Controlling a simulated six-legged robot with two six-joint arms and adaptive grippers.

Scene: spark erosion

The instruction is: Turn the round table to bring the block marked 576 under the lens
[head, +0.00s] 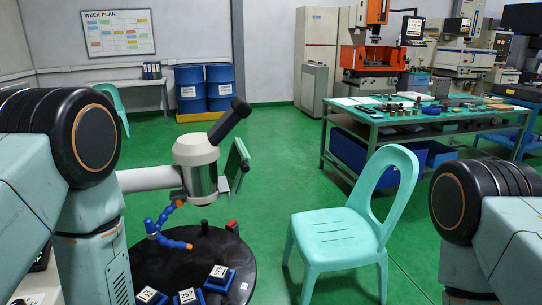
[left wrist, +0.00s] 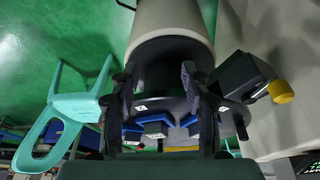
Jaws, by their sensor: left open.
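The black round table (head: 205,252) is at the lower left of the head view. Several blue blocks with white number labels stand on its near part: one reads 257 (head: 187,296), another block (head: 218,277) is to its right, and a third block (head: 150,296) is to its left. The last two labels are too small to read surely. The white lens housing (head: 195,165) hangs above the table; its barrel (left wrist: 170,25) fills the top of the left wrist view. My left gripper (left wrist: 160,105) is open and empty, with blue blocks beyond its fingers. My right gripper is out of view.
A blue jointed hose (head: 158,222) with an orange tip reaches over the table. A red-topped black post (head: 232,226) stands at its far edge. A dark box with a yellow knob (left wrist: 281,91) is right of my left gripper. A green chair (head: 345,230) stands to the right.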

